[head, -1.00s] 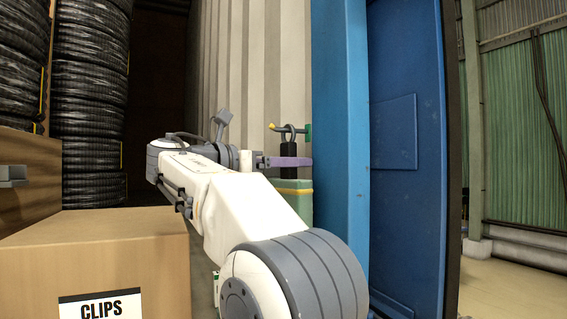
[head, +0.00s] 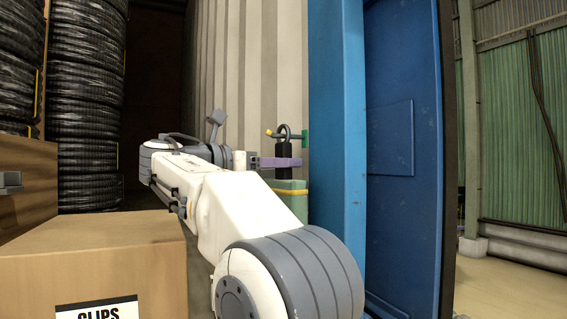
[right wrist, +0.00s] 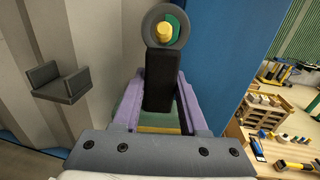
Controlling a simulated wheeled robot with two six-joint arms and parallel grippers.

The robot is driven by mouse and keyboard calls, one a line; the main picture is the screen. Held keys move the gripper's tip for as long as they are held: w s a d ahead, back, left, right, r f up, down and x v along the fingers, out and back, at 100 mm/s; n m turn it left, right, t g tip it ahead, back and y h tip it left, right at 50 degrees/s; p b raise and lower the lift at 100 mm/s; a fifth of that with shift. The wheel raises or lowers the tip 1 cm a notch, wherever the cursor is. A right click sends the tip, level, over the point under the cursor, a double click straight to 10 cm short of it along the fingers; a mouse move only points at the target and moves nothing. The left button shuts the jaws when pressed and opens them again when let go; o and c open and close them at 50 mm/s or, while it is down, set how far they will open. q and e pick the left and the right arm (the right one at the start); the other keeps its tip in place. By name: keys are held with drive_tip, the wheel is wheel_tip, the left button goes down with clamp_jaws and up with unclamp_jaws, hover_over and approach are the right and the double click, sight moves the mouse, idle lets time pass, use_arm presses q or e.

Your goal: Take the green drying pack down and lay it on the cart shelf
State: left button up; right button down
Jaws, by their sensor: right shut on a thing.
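The green drying pack (head: 293,205) hangs by the container wall, a green block with a yellow band and a black neck (head: 284,148) topped by a ring. The ring (right wrist: 149,29) is around a peg with a yellow tip (right wrist: 164,31) on a green mount, so the pack is on its hook. My right gripper (head: 288,162) has purple fingers shut on the black neck below the ring; it also shows in the right wrist view (right wrist: 162,85). The pack's lower part is hidden behind my arm. I cannot make out the cart shelf.
A blue door post (head: 337,120) stands just right of the pack. A cardboard box marked CLIPS (head: 95,260) and stacked black hose coils (head: 88,110) are at left. A grey bracket (right wrist: 60,82) sits on the wall beside the gripper. Wooden racks (right wrist: 265,115) stand far right.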

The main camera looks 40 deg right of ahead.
drive_tip(key=shift+a, duration=0.1)
drive_tip(key=shift+w+a+p, duration=0.25)
drive_tip(key=shift+a+p, duration=0.3)
drive_tip(key=shift+a, duration=0.4)
drive_tip(key=shift+w+a+p, duration=0.2)
drive_tip(key=shift+a+p, duration=0.3)
drive_tip(key=shift+a, duration=0.4)
drive_tip(key=w+a+p, duration=0.1)
drive_tip(key=a+p, duration=0.3)
drive_tip(key=a, duration=0.2)
drive_tip(key=shift+w+r, duration=0.2)
